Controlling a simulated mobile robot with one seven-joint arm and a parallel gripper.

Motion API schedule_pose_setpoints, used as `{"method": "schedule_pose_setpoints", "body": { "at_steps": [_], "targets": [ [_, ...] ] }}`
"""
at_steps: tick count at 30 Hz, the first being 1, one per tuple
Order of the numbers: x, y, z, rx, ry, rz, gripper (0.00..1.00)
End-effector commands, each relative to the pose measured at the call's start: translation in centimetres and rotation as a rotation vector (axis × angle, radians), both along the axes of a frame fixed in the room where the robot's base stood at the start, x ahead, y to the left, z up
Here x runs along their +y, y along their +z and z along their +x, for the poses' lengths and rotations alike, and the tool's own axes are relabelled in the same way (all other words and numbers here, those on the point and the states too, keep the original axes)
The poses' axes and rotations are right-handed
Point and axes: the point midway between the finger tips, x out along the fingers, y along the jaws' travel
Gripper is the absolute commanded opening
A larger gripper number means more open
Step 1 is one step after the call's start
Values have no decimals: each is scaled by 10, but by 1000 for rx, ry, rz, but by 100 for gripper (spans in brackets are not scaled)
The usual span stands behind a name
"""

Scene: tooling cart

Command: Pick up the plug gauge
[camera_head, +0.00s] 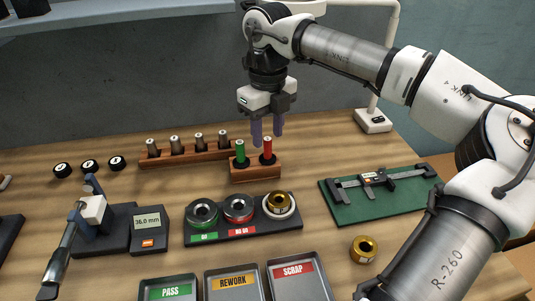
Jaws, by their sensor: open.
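Two upright plug-gauge-like pieces stand in a small wooden block (256,172): one with a green handle (241,150) on the left and one with a red handle (267,148) on the right. I cannot tell which of them the task names as the plug gauge. The fingertips are close to the handle tops, nearest the red one. Whether they touch it cannot be told.
A wooden rack (187,154) with several grey-topped pieces stands behind left. In front is a black ring-gauge tray (242,232). A caliper (372,180) lies on a green mat (345,209) at right. A digital gauge (149,230) and labelled trays (232,292) are nearer.

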Motion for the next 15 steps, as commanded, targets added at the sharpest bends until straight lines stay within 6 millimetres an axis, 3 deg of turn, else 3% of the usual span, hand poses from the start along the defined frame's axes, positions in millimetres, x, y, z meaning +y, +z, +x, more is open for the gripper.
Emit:
{"method": "schedule_pose_setpoints", "body": {
  "at_steps": [7,14,15],
  "targets": [
    [0,-35,0,2,0,-1,41],
    [0,-39,1,-1,0,-1,41],
    [0,-39,1,-1,0,-1,37]
  ]
}}
